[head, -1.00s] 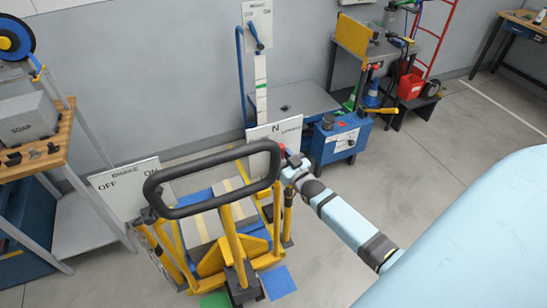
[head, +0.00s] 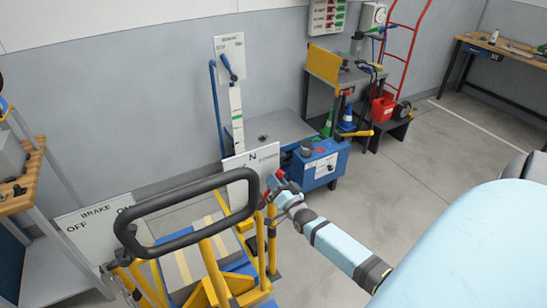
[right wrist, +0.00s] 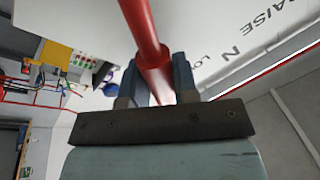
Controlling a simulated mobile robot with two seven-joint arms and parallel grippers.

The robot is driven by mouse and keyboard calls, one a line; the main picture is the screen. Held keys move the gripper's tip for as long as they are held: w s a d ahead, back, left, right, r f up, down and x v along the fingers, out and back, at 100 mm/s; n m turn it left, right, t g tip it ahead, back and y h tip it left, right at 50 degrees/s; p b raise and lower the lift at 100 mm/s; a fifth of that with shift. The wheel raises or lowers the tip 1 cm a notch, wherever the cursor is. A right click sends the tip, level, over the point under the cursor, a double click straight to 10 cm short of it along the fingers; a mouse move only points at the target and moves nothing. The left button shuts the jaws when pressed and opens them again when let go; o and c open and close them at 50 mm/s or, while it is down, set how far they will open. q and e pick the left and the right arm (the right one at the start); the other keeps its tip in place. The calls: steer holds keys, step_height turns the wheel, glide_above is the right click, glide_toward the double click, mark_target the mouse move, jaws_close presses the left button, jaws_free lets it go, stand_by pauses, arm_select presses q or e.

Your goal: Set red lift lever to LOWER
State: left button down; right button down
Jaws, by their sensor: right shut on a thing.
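The red lift lever (right wrist: 147,40) runs down from the top of the right wrist view in front of a white sign. My right gripper (right wrist: 155,85) is shut on it, one finger on each side. The sign (right wrist: 215,30) reads RAISE and N, with LO showing beside the lever; the rest of that word is hidden. I cannot tell the exact lever setting. My left gripper is not in view.
The yellow truck's black handle loop (head: 190,190) stands beside my right gripper. A BRAKE sign (head: 97,235) with OFF is at the left. A blue cabinet (head: 322,163) stands behind. The floor (head: 420,140) to the right is clear.

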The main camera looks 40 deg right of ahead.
stand_by(0.4)
steer(key=c, duration=0.9)
jaws_free()
steer(key=b+v, duration=0.1)
steer(key=v, duration=1.3)
steer(key=shift+b, duration=0.4)
